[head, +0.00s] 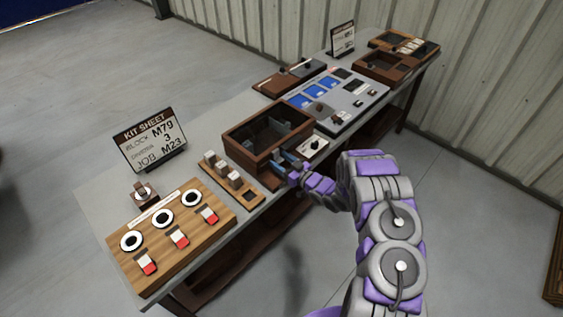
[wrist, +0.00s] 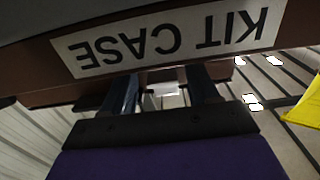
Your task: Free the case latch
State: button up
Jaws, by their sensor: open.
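The kit case (head: 238,153) is a brown open-topped box with dark dividers inside, at the middle of the bench. Its front label, KIT CASE (wrist: 170,40), shows upside down and close up in the wrist view. My gripper (head: 285,163) is at the case's front right side. In the wrist view my gripper (wrist: 163,92) is open, with its two dark fingers apart just past the label's edge. A small pale piece (wrist: 163,89) shows between the fingers; I cannot tell whether it is the latch or whether the fingers touch it.
A wooden board (head: 172,238) with dials and red-white switches lies at the near left. A block rack (head: 232,184) stands left of the case. A kit sheet sign (head: 150,140) stands behind. A grey panel (head: 343,112) and brown trays (head: 383,67) fill the far bench.

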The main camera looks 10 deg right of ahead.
jog(key=shift+a, duration=0.25)
jog(key=shift+c, duration=0.4)
jog(key=shift+d, duration=0.1)
grip_shut()
